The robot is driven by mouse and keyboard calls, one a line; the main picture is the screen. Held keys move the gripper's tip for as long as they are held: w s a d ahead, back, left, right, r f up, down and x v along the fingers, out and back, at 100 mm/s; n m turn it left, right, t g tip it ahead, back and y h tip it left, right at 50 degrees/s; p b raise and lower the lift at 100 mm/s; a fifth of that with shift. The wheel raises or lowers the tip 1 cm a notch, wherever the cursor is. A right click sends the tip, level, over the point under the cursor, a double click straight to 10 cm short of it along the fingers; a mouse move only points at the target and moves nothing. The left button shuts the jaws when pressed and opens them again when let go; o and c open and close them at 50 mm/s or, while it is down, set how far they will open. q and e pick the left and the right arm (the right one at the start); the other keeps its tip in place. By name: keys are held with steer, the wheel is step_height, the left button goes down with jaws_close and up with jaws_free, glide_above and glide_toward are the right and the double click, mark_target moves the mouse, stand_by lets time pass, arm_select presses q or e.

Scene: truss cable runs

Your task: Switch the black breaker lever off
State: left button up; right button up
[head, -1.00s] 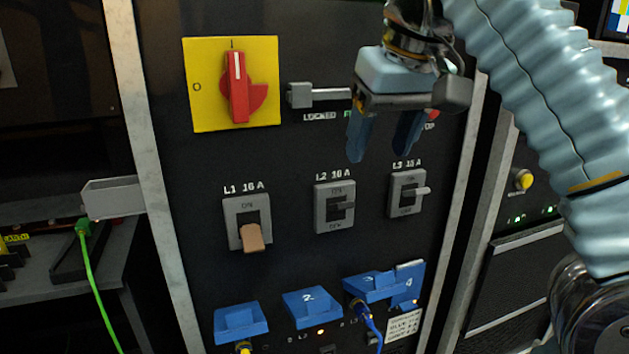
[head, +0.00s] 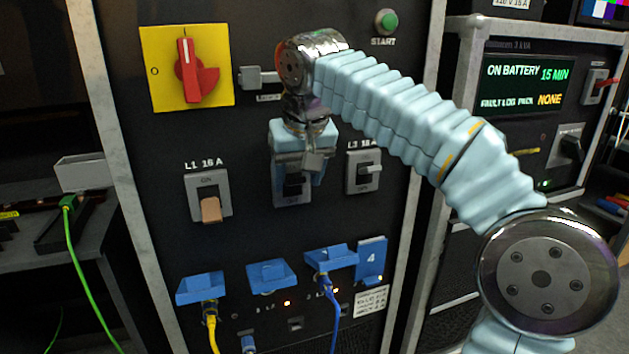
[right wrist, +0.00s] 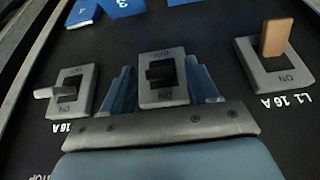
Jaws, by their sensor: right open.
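The black breaker lever (right wrist: 160,72) sits in the grey L2 switch plate (right wrist: 163,96), the middle of three. In the head view the L2 plate (head: 292,196) is partly covered by my right gripper (head: 297,180). The right gripper is open, with one blue finger on each side of the L2 plate in the right wrist view (right wrist: 163,88). A gap shows between each finger and the lever. My left gripper is not in view.
The L1 breaker with a tan lever (head: 211,210) is to the left, and the L3 breaker with a pale lever (head: 370,168) to the right. A red rotary switch (head: 195,72) and grey bolt (head: 262,78) are above. Blue socket covers (head: 272,276) and cables are below.

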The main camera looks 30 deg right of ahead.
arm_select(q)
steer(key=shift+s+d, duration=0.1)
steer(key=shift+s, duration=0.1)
arm_select(e)
steer(key=shift+w+f, duration=0.1)
steer(key=shift+f, duration=0.25)
